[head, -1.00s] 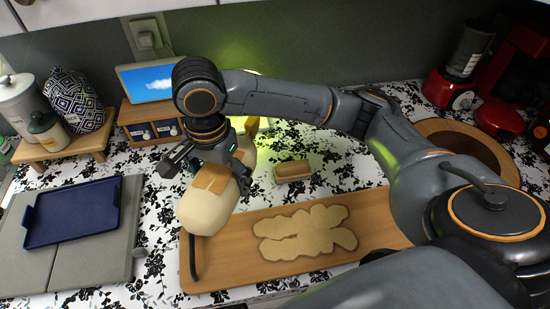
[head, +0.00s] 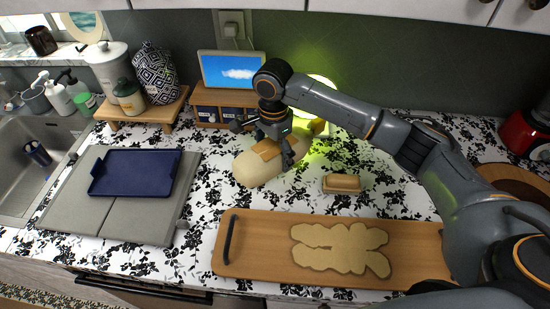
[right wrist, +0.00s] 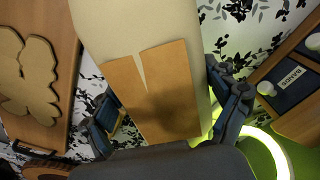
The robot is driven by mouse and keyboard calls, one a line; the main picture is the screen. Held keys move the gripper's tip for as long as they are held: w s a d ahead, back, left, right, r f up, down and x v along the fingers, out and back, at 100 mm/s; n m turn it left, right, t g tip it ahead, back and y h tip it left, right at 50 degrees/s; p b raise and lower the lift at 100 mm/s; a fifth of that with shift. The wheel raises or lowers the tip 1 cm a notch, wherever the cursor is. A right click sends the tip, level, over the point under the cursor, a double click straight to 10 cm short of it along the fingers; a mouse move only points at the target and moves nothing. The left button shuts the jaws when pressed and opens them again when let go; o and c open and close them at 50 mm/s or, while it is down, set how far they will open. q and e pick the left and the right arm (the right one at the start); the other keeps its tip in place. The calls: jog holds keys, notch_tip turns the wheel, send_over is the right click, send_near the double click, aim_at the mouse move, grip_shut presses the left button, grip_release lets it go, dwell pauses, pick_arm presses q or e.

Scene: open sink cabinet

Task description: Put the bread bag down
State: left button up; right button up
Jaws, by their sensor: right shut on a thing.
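The bread bag (head: 252,172) is a pale, rounded long bag with an orange-brown label. It lies roughly level at the counter behind the wooden board; I cannot tell whether its underside touches the counter. My right gripper (head: 268,143) is over it from above, shut on it. In the right wrist view the bag (right wrist: 135,28) runs between the two fingers of my right gripper (right wrist: 168,110), with its label facing the camera. My left gripper is not in view.
A wooden board (head: 400,275) with flat dough-like shapes is in front. A butter dish (head: 342,184) stands right of the bag, a small shelf (head: 215,112) with a screen (head: 232,70) behind. A blue tray (head: 135,173) lies on grey panels to the left. Patterned counter shows around the bag.

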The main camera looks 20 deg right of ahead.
jog(key=shift+w+d+f, duration=0.15)
jog(key=shift+w+f, duration=0.35)
jog(key=shift+f, duration=0.05)
notch_tip(320, 180, down, 3)
jog(key=shift+w+d+r+p, duration=0.1)
jog(key=shift+w+d+p, duration=0.05)
jog(key=shift+p, duration=0.55)
jog(key=shift+f, duration=0.5)
jog(key=o, duration=1.3)
